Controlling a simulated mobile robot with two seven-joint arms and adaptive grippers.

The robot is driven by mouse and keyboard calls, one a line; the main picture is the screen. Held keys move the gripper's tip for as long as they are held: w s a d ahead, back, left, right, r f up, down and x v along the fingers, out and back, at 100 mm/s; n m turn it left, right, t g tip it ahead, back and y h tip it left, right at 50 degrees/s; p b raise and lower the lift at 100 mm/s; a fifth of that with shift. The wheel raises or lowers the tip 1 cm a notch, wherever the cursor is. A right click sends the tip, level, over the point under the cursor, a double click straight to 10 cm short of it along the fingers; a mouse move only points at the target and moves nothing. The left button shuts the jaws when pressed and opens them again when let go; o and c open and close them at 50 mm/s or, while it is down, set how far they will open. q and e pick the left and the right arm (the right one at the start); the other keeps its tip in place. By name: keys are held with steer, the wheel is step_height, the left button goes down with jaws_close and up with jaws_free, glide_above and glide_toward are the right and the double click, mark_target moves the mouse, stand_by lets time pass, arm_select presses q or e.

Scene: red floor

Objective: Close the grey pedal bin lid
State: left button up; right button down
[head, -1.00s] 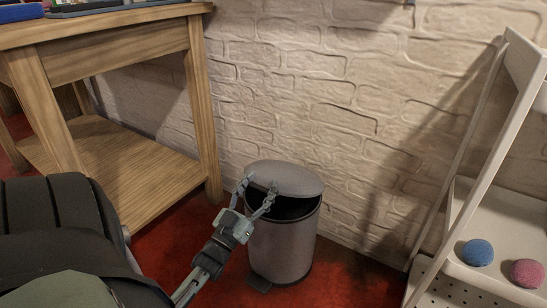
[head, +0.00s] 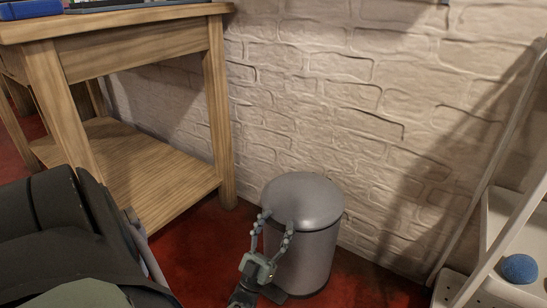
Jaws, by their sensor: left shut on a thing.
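The grey pedal bin (head: 312,260) stands on the red floor against the brick wall, with its pedal low at the front, partly behind my gripper. Its rounded grey lid (head: 303,198) lies down over the rim, and no dark opening shows. My left gripper (head: 277,221) is at the front left of the bin, its two fingertips at the lid's front edge. My right gripper is not in view.
A wooden table (head: 140,48) with a lower shelf stands to the left of the bin. A white rack (head: 500,235) with a blue ball (head: 519,268) stands at the right. Red floor is clear between the bin and the rack.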

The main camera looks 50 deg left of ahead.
arm_select(q)
steer(key=shift+d+f, duration=0.2)
steer(key=shift+f, duration=0.65)
steer(key=o, duration=1.8)
steer(key=shift+f, duration=0.1)
steer(key=shift+o, duration=0.2)
steer(key=shift+f, duration=0.15)
steer(key=shift+w+r, duration=0.1)
steer(key=shift+r, duration=0.1)
steer(key=v, duration=0.7)
steer(key=shift+s, duration=0.25)
steer(key=shift+f, duration=0.15)
